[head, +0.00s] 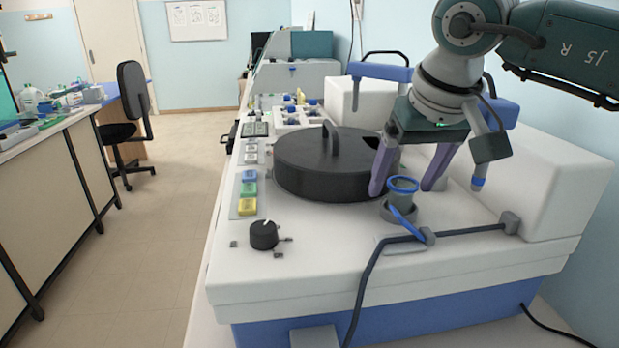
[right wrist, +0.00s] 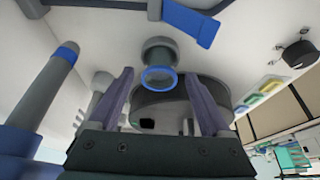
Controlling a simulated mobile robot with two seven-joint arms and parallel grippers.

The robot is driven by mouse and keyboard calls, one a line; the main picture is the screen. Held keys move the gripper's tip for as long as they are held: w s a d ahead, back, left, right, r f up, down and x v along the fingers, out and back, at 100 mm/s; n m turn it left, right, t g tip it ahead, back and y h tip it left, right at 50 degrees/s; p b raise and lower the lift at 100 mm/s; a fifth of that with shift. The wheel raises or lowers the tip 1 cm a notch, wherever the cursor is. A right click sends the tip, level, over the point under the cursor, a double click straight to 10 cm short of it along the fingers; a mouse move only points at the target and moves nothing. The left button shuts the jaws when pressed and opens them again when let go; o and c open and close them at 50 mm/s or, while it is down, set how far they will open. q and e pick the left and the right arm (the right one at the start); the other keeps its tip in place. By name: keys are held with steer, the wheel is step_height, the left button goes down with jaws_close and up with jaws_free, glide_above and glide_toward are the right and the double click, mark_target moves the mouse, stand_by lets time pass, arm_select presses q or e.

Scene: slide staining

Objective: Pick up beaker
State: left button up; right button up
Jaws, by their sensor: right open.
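The beaker (head: 402,199) is a small grey cup with a blue rim, standing upright in a round seat on the white machine top. My right gripper (head: 403,187) is open, its two purple fingers pointing down at the left and right of the beaker in the head view. In the right wrist view the beaker (right wrist: 160,52) shows just beyond the fingertips, in line with the gap between the open fingers (right wrist: 157,76). I cannot tell whether the fingers reach beside it, and no grip on it shows. My left gripper is not in view.
A black round lid (head: 325,170) with a handle sits left of the beaker. A blue-ended lever (head: 405,224) lies in front of the beaker. A dark hose (head: 370,285) runs over the front edge. A black knob (head: 263,235) and coloured buttons (head: 248,190) are at left.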

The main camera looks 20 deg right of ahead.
steer(key=shift+w+d+f, duration=0.1)
steer(key=shift+w+f, duration=0.15)
steer(key=shift+f, duration=0.4)
jaws_close()
